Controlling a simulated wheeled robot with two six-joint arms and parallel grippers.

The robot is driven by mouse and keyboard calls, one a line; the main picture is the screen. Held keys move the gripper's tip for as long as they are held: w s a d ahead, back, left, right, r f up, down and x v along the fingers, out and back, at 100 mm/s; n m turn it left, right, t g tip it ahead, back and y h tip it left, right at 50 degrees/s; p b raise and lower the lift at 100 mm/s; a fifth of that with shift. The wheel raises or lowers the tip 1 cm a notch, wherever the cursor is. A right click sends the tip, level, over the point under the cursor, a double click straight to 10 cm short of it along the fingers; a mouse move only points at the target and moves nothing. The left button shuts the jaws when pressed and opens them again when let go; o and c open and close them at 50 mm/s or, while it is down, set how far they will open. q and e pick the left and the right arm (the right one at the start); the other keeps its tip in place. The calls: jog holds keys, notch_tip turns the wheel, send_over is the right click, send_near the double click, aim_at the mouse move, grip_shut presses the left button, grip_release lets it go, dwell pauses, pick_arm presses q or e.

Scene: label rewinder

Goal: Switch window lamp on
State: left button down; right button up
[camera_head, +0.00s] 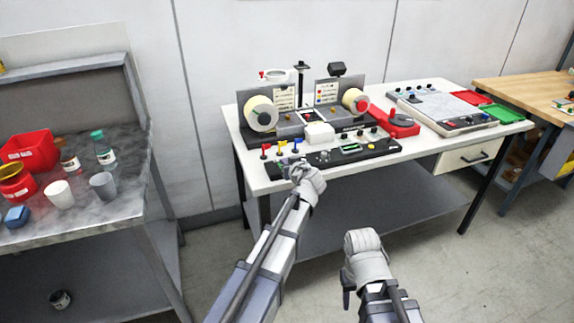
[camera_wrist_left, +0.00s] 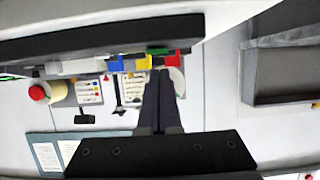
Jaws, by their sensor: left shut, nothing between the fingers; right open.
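The label rewinder (camera_head: 310,118) stands on the white table with a large cream roll (camera_head: 261,114) at its left and a smaller one (camera_head: 354,101) at its right. Red (camera_head: 265,150), yellow (camera_head: 281,147) and blue (camera_head: 297,143) levers stand along its front left. I cannot tell which control belongs to the window lamp. My left gripper (camera_head: 294,168) is at the panel's front edge, just below the blue lever; in the left wrist view its dark fingers (camera_wrist_left: 160,76) are together and empty, close to coloured controls. My right gripper (camera_head: 347,292) is low in front of the table, away from the machine.
A black control panel (camera_head: 378,151) with a green display runs along the table's front. A grey bench (camera_head: 112,184) with cups and bottles stands at the left. Free floor lies before the table.

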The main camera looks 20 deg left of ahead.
pick_arm(q)
jog(key=shift+f+b, duration=0.35)
jog(key=shift+f, duration=0.25)
jog(key=shift+f, duration=0.1)
jog(key=shift+s+d+f+b, duration=0.15)
jog(key=shift+f+b, duration=0.3)
jog(key=shift+b, duration=0.1)
jog(key=shift+r, duration=0.25)
jog(key=shift+r+p, duration=0.65)
jog(key=shift+p, duration=0.3)
